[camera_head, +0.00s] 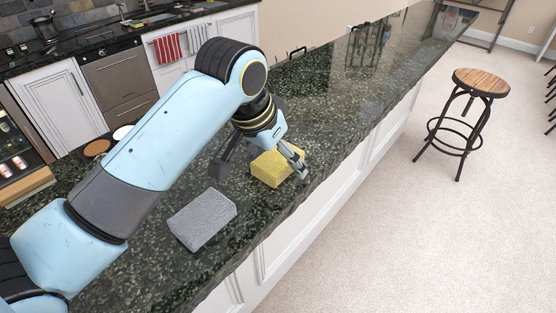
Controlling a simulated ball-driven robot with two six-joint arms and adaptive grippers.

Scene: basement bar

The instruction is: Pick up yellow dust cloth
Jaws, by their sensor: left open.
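The yellow dust cloth (271,169) lies on the dark granite counter, near its front edge. It looks like a folded, textured block. My left gripper (262,171) is right at the cloth, with its jaws open. One finger is at the cloth's right side, over its edge, and the other is off its left side. The cloth's upper edge is partly hidden by the gripper. I cannot tell whether the fingers touch it. My right gripper is not in view.
A grey folded cloth (203,219) lies on the counter to the lower left of the yellow one. Small round items (97,147) sit behind my left arm. The counter (330,110) is clear toward the upper right. A wooden-topped stool (480,82) stands on the carpet at right.

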